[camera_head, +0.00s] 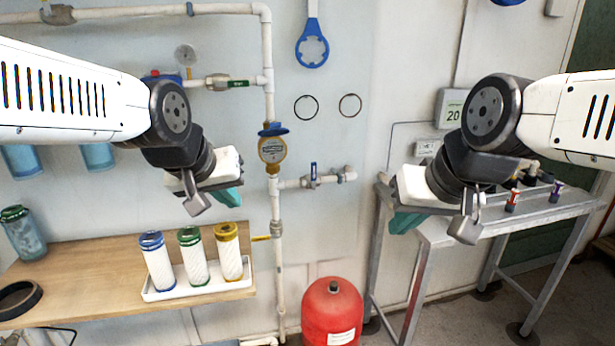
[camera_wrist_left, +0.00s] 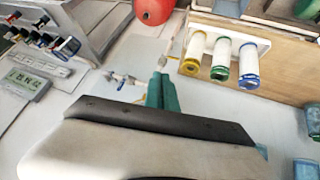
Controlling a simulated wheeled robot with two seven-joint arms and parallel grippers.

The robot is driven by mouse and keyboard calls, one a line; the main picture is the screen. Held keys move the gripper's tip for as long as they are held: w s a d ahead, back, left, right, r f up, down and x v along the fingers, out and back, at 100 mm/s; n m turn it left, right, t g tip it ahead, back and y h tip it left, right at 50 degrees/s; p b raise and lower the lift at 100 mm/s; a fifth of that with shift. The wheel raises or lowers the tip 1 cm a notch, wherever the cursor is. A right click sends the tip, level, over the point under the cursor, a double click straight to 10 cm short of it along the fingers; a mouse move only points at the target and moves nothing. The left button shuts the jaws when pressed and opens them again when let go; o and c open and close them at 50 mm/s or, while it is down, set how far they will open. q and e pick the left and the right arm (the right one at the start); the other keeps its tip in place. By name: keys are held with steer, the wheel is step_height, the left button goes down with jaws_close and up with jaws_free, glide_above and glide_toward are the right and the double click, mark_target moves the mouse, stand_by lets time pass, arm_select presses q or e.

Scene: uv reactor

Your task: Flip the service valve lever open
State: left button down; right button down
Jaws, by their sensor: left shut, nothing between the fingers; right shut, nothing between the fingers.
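A small valve with a blue lever (camera_head: 313,169) sits on a short horizontal white pipe branch on the wall. The lever points up, across the pipe. The valve also shows in the left wrist view (camera_wrist_left: 122,83), turned over in that picture. My left gripper (camera_head: 229,197) is left of the valve in the head view, in front of the wall pipe; its teal fingers are shut and empty, and show in the left wrist view (camera_wrist_left: 161,91). My right gripper (camera_head: 404,222) is shut and empty, right of and lower than the valve, near the metal bench.
A wooden shelf (camera_head: 90,262) at left bears a white tray (camera_head: 205,288) with three filter cartridges. A vertical pipe (camera_head: 276,210) carries a brass meter (camera_head: 272,150). A red tank (camera_head: 331,312) stands below. A metal bench (camera_head: 462,236) is at right.

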arm_select(q)
steer(key=w+a+f+n+t, duration=0.1)
steer(key=w+n+t, duration=0.15)
steer(key=w, duration=0.95)
steer(key=n+t+h, duration=0.6)
steer(key=n+h, duration=0.1)
steer(key=n, duration=0.1)
glide_toward(314, 173)
steer(key=shift+g, duration=0.25)
steer(key=shift+s+a+r, duration=0.15)
steer(key=shift+s+a, duration=0.4)
steer(key=shift+a, duration=0.35)
steer(key=shift+s+a+r, duration=0.1)
steer(key=shift+s+a, duration=0.5)
steer(key=shift+a, duration=0.35)
steer(key=x, duration=1)
